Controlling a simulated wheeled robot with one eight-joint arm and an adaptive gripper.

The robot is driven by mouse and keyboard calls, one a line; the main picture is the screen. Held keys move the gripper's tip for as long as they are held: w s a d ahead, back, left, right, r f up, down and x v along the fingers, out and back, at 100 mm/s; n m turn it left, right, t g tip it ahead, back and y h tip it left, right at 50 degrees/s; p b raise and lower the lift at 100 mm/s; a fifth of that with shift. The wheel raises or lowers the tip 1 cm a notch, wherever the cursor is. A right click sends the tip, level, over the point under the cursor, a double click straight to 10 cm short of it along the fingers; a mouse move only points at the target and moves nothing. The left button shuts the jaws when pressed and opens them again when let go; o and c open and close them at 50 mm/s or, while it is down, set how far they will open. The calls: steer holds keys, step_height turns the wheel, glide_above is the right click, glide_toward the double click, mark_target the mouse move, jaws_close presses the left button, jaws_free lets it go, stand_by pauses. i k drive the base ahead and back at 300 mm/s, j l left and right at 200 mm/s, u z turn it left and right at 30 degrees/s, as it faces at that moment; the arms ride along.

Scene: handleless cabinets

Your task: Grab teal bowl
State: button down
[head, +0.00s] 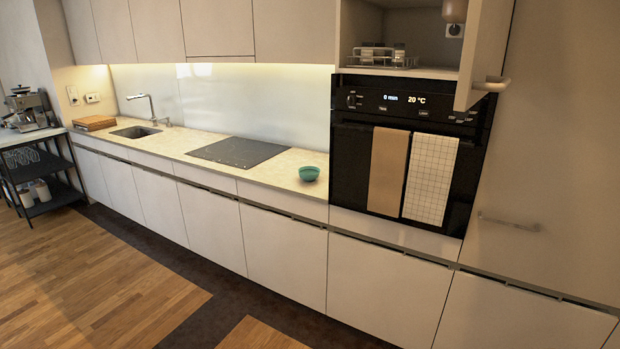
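The teal bowl (309,174) sits upright on the pale countertop (285,181), near its right end and close to the front edge. It stands just left of the built-in oven and to the right of the black cooktop. Nothing covers it in the head view. My gripper is not in the head view.
The black cooktop (239,152), sink (136,132) and wooden board (95,123) lie farther left. Two towels hang on the oven (349,165). Above it, an open cabinet door (485,55) juts outward. The floor (110,275) before the cabinets is clear.

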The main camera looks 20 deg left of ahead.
mark_target(309, 175)
steer(key=i+j+z, duration=0.15)
steer(key=i+j, duration=0.15)
steer(key=j, duration=0.25)
steer(key=i+j+z, duration=0.1)
steer(key=i+j, duration=0.2)
steer(key=j, duration=0.25)
steer(key=i+j+z, duration=0.15)
steer(key=j, duration=0.4)
steer(key=i+j+z, duration=0.1)
steer(key=i+j, duration=0.25)
steer(key=j, duration=0.3)
steer(key=i+j+z, duration=0.15)
steer(key=j, duration=0.45)
steer(key=i+j+z, duration=0.1)
steer(key=i+j, duration=0.15)
steer(key=j, duration=0.4)
steer(key=i+j+z, duration=0.15)
steer(key=j, duration=0.5)
steer(key=i+j+z, duration=0.1)
steer(key=j, duration=0.6)
